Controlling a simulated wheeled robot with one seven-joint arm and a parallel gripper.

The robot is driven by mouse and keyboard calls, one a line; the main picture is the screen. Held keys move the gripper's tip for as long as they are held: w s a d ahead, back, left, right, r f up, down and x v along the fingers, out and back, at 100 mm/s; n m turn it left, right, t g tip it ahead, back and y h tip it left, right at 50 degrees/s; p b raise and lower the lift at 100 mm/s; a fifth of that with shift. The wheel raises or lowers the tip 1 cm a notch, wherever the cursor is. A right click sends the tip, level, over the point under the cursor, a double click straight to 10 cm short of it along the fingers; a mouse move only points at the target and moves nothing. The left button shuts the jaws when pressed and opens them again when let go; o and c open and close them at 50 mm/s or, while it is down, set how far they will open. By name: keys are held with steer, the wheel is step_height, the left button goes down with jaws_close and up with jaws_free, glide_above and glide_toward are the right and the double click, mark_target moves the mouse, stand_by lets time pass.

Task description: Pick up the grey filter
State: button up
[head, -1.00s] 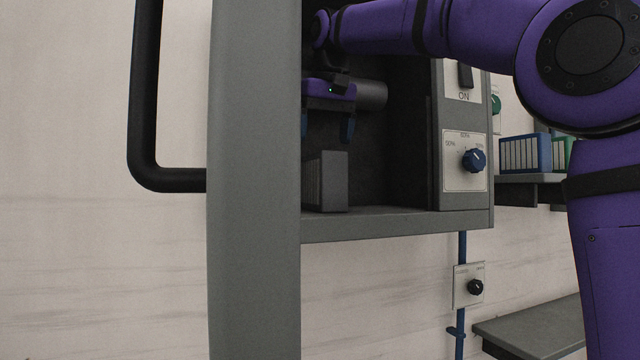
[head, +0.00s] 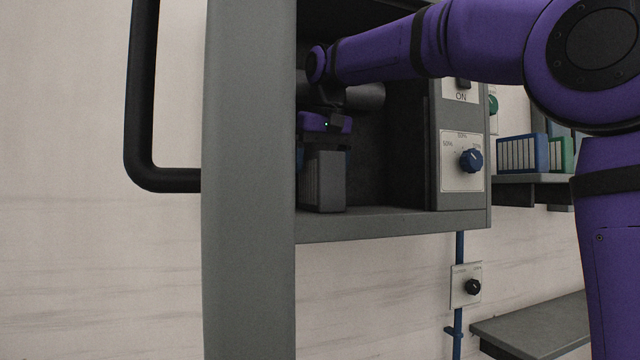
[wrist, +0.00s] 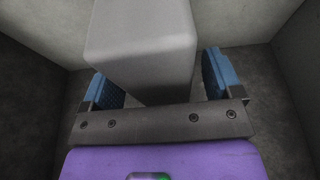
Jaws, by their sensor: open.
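The grey filter (head: 331,182) stands upright on the floor of the open cabinet, with pleats on its left side in the head view. My gripper (head: 324,155) is above it, lowered to its top, with the fingers largely hidden there. In the wrist view the grey filter (wrist: 140,35) shows as a plain grey block between the two blue fingers of my gripper (wrist: 160,82). The gripper is open, with a visible gap on the right between block and finger. Contact on the left side cannot be told.
A dark cylinder (head: 365,96) is in the cabinet close to my wrist. Blue and green filters (head: 523,153) stand on a shelf at right.

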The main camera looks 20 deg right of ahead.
steer(key=shift+f, duration=0.2)
stand_by(0.4)
steer(key=c, duration=1.1)
